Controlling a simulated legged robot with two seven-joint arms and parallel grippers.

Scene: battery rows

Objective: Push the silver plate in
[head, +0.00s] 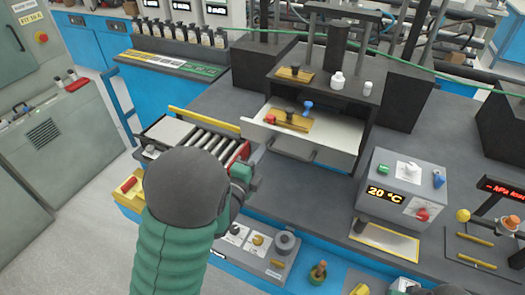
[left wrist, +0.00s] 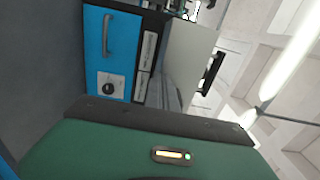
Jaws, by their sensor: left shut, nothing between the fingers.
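A flat silver-grey plate (head: 172,131) lies at the left end of a short roller track (head: 208,142) on the bench in the head view. My left gripper (head: 243,177) is shut and empty at the right, near end of the rollers, by a red edge piece. It is to the right of the plate and apart from it. My round dark wrist and green forearm hide the near part of the track and much of the gripper. In the left wrist view a pale flat panel (left wrist: 190,55) stands upright; I cannot tell whether it is the plate.
An open drawer (head: 311,140) with coloured knobs is behind the gripper. A grey box reading 20 °C (head: 400,188) stands to the right. A yellow bar (head: 204,122) runs behind the rollers. A control panel (head: 255,245) lies in front. The dark bench between drawer and box is clear.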

